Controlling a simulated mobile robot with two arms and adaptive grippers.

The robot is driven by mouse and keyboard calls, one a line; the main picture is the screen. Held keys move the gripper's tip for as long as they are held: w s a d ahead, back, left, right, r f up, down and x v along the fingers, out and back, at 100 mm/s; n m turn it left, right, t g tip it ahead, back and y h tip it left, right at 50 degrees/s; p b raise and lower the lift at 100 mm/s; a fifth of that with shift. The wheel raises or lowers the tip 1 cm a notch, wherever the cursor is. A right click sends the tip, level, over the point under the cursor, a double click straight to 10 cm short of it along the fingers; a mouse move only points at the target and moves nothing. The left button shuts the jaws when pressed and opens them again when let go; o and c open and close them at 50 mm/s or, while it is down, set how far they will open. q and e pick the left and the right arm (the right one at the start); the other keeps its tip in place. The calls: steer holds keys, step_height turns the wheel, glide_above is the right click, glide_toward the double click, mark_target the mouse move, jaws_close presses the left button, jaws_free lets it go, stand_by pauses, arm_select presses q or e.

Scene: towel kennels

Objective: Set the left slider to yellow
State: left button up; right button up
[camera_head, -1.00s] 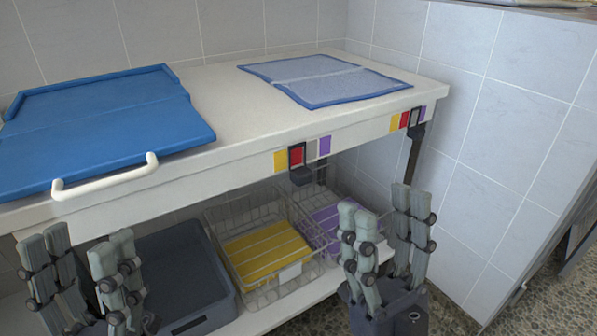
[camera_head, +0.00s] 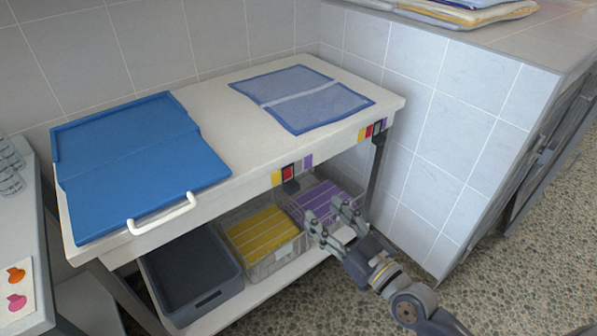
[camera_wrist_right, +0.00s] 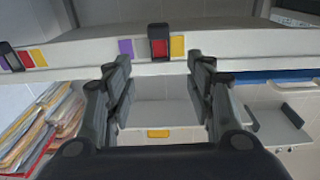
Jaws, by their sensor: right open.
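The left slider (camera_head: 289,173) is on the table's front edge, with a black frame around the red patch and a dark knob below. The yellow patch (camera_head: 276,178) is just left of it; grey and purple are to its right. In the right wrist view, where the order runs reversed, the slider (camera_wrist_right: 158,42) is framed on red beside yellow (camera_wrist_right: 177,46). My right gripper (camera_head: 326,214) is open and empty, apart from the slider, lower and to its right. Its fingers in the wrist view (camera_wrist_right: 160,82) straddle the slider's line. My left gripper is out of view.
The right slider (camera_head: 377,131) is farther along the edge, framed on grey. A dark bin (camera_head: 190,268) and wire baskets with yellow (camera_head: 262,236) and purple towels stand below.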

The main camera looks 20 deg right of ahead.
mark_target(296, 188)
steer(key=shift+g, duration=0.4)
steer(key=x, duration=0.7)
steer(key=p+x, duration=0.1)
steer(key=x, duration=0.2)
steer(key=shift+w+f, duration=0.4)
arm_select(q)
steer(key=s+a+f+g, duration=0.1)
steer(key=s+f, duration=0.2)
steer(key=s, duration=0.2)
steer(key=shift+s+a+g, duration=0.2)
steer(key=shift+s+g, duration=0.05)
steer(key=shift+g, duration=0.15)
arm_select(e)
jaws_close()
